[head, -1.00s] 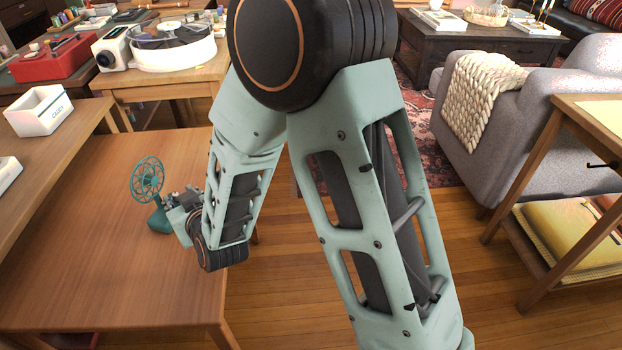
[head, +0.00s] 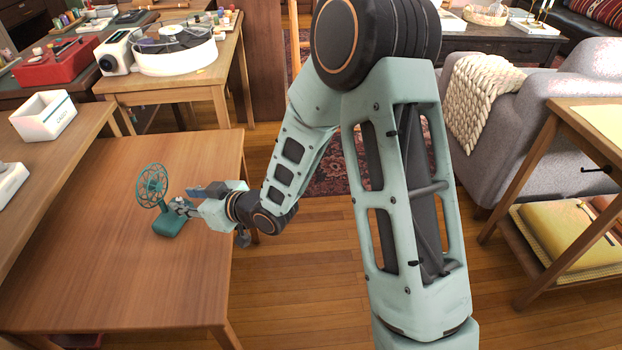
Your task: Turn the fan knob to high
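A small teal desk fan (head: 153,188) with a round spoked cage stands upright on the brown wooden table (head: 120,270), towards its far side. Its base (head: 170,224) shows below my gripper. My gripper (head: 178,207) reaches in from the right, with its fingertips at or very close to the fan, just above the base and beside the cage. The fan knob cannot be made out; it is too small or hidden by the fingers. The fingers are too small to show whether they are apart or shut, or whether they touch anything.
A higher wooden table with a white box (head: 44,116) borders the left. A table with a white turntable (head: 174,50) stands behind. A grey sofa (head: 520,140) and a side table are on the right. The near part of the fan's table is clear.

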